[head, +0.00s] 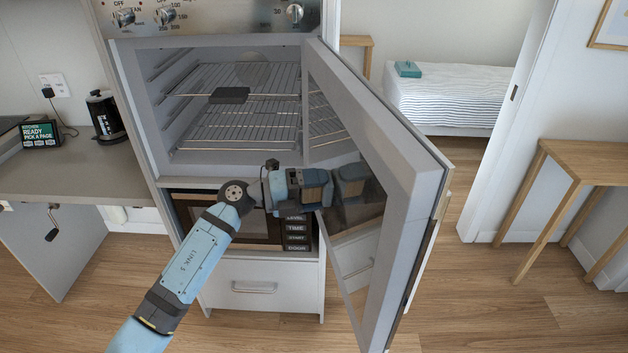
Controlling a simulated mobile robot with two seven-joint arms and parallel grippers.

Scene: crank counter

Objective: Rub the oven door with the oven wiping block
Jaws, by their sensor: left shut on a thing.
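The oven door (404,200) hangs open to the right, with its glass inner face turned toward my left arm. I cannot tell whether the block touches the glass. The fingers partly hide the block. My right gripper is not in view.
The oven has wire racks (240,123), with a dark flat block (230,95) on the upper one. Below are a panel with labelled buttons (296,233) and a white drawer (255,283). A counter (75,170) stands left. The floor right of the door is clear up to a wooden table (590,165).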

